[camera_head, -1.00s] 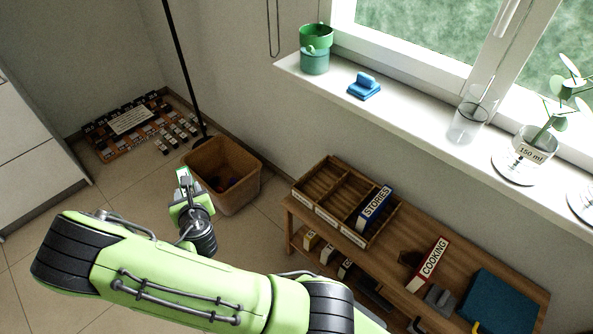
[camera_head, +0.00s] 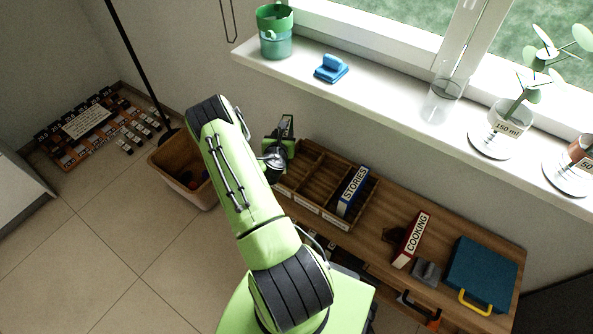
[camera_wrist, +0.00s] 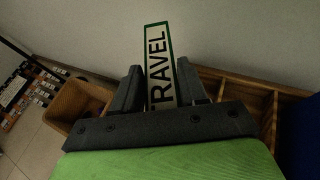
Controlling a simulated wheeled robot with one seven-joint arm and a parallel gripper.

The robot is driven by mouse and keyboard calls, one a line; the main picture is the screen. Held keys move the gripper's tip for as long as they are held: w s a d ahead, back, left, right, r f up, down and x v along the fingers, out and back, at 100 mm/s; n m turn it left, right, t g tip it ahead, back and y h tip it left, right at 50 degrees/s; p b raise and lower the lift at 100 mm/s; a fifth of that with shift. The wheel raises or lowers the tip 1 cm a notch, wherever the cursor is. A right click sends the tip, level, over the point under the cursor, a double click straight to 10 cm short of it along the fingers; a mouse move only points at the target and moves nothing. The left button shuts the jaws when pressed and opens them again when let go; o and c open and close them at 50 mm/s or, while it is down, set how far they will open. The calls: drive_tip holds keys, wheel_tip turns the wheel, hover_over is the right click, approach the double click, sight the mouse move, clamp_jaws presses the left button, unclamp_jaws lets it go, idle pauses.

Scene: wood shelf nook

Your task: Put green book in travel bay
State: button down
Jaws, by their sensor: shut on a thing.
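My gripper (camera_wrist: 160,88) is shut on the green book (camera_wrist: 158,62), which has a white spine label reading TRAVEL and a green border. In the head view my gripper (camera_head: 279,150) holds the book (camera_head: 287,125) upright above the left end of the wooden rack (camera_head: 318,181). The rack has several bays with small front labels, too small to read here. A blue STORIES book (camera_head: 352,191) stands in the rightmost bay. The bays left of it look empty, though my gripper and arm partly cover the left one.
A red COOKING book (camera_head: 412,240), a grey object (camera_head: 427,271) and a teal case (camera_head: 482,272) sit on the bench right of the rack. The windowsill (camera_head: 395,108) above carries a green cup (camera_head: 275,32) and glassware. A bin (camera_head: 186,172) stands left.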

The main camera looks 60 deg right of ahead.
drive_tip(key=s+d+f+m+g+b, duration=0.1)
drive_tip(key=s+d+f+b, duration=0.1)
drive_tip(key=f, duration=0.8)
drive_tip(key=shift+s+d+f+b, duration=0.15)
drive_tip(key=shift+s+f+b, duration=0.2)
drive_tip(key=shift+s+b, duration=0.55)
drive_tip(key=shift+w, duration=0.1)
drive_tip(key=shift+f+b, duration=0.2)
drive_tip(key=shift+b, duration=0.1)
drive_tip(key=c, duration=0.6)
unclamp_jaws()
drive_tip(key=p+v, duration=0.5)
drive_tip(key=v, duration=0.7)
drive_tip(key=shift+p, duration=0.35)
